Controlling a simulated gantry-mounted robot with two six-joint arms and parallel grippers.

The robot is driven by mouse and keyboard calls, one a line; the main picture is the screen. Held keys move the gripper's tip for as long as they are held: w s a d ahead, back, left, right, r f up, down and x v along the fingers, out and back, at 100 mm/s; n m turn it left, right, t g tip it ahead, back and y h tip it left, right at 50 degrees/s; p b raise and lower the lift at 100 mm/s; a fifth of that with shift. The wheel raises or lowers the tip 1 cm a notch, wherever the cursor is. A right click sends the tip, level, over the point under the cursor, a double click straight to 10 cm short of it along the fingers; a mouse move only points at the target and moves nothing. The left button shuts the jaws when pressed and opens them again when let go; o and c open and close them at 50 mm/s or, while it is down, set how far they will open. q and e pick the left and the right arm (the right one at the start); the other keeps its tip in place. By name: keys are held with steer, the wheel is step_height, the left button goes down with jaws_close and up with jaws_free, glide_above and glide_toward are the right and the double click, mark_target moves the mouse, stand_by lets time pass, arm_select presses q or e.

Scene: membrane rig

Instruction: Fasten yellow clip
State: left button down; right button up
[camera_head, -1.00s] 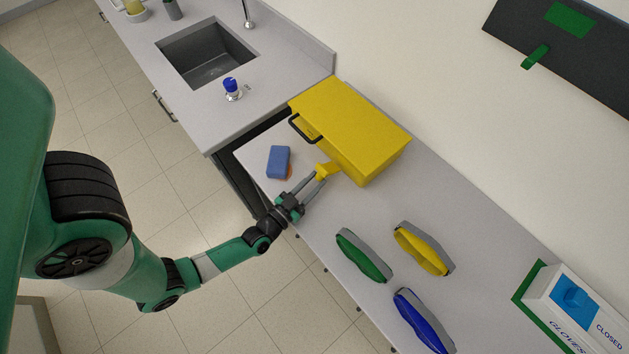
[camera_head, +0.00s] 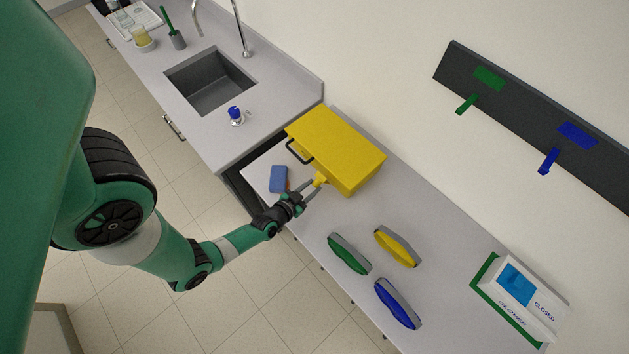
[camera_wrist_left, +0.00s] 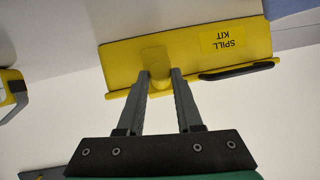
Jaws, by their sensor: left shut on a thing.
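The yellow spill kit box (camera_head: 345,150) stands on the grey counter against the wall, its lid down. The yellow clip (camera_head: 321,177) juts from the box's long front side. In the left wrist view the clip (camera_wrist_left: 156,60) sits between my two finger tips against the yellow box (camera_wrist_left: 120,62). My left gripper (camera_head: 313,185) is shut on the clip, and its tips (camera_wrist_left: 160,75) hide part of the clip's sides. Whether the clip is fastened cannot be told. My right gripper is not in view.
A blue sponge-like block (camera_head: 278,178) lies left of my gripper.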

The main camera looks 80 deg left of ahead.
mark_target(315, 184)
arm_select(q)
steer(key=r+p, duration=0.1)
steer(key=w+a+r, duration=0.1)
steer(key=shift+w+r+p, duration=0.3)
steer(key=shift+p, duration=0.05)
steer(key=shift+w+a+r+p, duration=0.5)
steer(key=shift+w+a+p, duration=0.05)
steer(key=shift+w, duration=0.25)
steer(key=c, duration=1)
jaws_free()
steer(key=shift+o, duration=1.1)
steer(key=shift+w+a, duration=0.1)
steer(key=shift+w, duration=0.05)
steer(key=shift+o, duration=1)
steer(key=shift+f, duration=0.15)
